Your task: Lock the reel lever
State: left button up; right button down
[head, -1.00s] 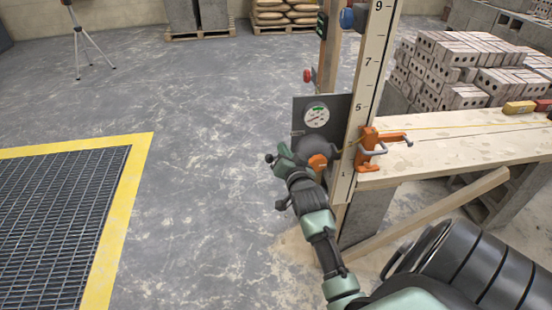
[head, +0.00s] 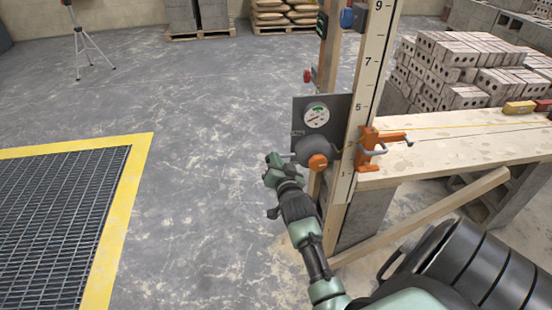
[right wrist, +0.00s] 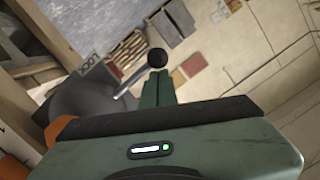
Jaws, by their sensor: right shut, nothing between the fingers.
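In the right wrist view, the lever is a metal rod ending in a black ball (right wrist: 157,57). It slants out from the reel (right wrist: 85,95), near a plate marked LOCK (right wrist: 90,57). My right gripper (head: 272,160) is just left of the reel in the head view. Its fingers (right wrist: 157,88) are shut and empty, with the ball just beyond their tips; I cannot tell whether they touch. My left gripper is out of view.
The numbered post (head: 362,90) and an orange clamp (head: 370,150) stand right of the reel. A wooden plank (head: 470,150) carries a yellow line. A yellow-edged floor grate (head: 60,210) lies at left. The floor between is clear.

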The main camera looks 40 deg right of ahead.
notch_tip(320, 180, down, 3)
jog(key=n, duration=0.3)
jog(key=shift+a+f+n+g+h, duration=0.15)
jog(key=shift+f+n+g+h, duration=0.05)
jog(key=shift+n+g+h, duration=0.1)
jog(key=shift+f, duration=0.1)
dwell(0.5)
